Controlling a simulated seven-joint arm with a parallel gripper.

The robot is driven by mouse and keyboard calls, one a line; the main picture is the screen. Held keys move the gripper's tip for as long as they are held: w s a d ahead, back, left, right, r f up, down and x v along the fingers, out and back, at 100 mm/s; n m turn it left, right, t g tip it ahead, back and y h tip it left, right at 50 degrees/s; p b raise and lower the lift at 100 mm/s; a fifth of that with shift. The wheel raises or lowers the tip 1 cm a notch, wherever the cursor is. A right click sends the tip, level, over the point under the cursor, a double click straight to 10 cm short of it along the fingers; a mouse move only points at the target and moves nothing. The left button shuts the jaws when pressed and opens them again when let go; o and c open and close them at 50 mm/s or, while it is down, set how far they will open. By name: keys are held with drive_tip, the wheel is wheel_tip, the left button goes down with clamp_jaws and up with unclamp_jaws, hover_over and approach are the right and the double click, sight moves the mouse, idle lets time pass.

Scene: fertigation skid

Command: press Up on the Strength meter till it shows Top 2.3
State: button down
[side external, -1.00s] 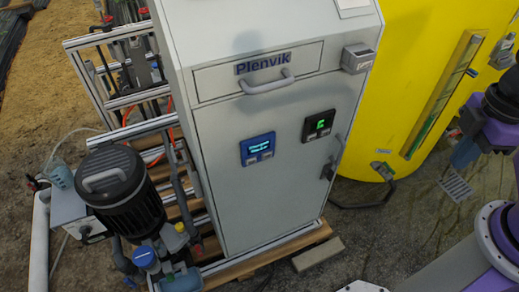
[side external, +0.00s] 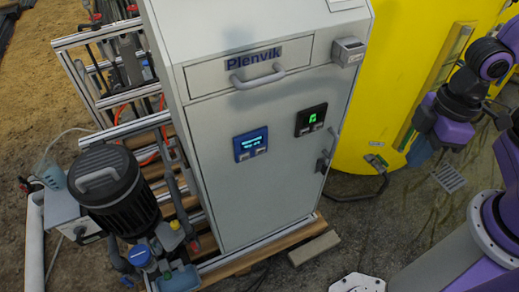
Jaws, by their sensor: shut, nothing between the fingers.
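A blue-framed meter (side external: 251,144) with a lit cyan text screen and small buttons below it sits on the front of the grey cabinet. A black-framed meter (side external: 311,120) with a green character sits up and to its right. The lettering is too small to read, so I cannot tell which is the Strength meter or what value shows. My gripper (side external: 418,153) is at the right, to the right of the cabinet and in front of the yellow tank in the picture. It is shut and empty, apart from both meters.
The grey cabinet (side external: 265,195) has a drawer handle (side external: 258,79) above the meters and a grey box (side external: 349,51) at its upper right. A door handle (side external: 323,162) sticks out below the black meter. The yellow tank (side external: 385,85) stands behind at right. A black pump (side external: 118,190) stands at left.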

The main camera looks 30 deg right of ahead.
sight(261, 151)
drive_tip(key=w+a+f+m+t, duration=0.2)
drive_tip(key=w+a+f+t, duration=0.2)
drive_tip(key=w+a+f, duration=0.3)
drive_tip(key=w+a+f+m+t+y, duration=0.1)
drive_tip(key=w+a+f+t, duration=0.3)
drive_tip(key=w+a+f, duration=0.4)
wheel_tip(261, 151, down, 5)
drive_tip(key=shift+w+a+f+m+t+y, duration=0.15)
drive_tip(key=shift+w+a+m+t+y, duration=0.2)
drive_tip(key=shift+a+m, duration=0.7)
drive_tip(key=shift+a+n, duration=0.2)
drive_tip(key=shift+n, duration=0.05)
drive_tip(key=w, duration=0.8)
drive_tip(key=shift+w, duration=0.4)
drive_tip(key=shift+w, duration=0.15)
idle(0.7)
drive_tip(key=shift+w, duration=0.25)
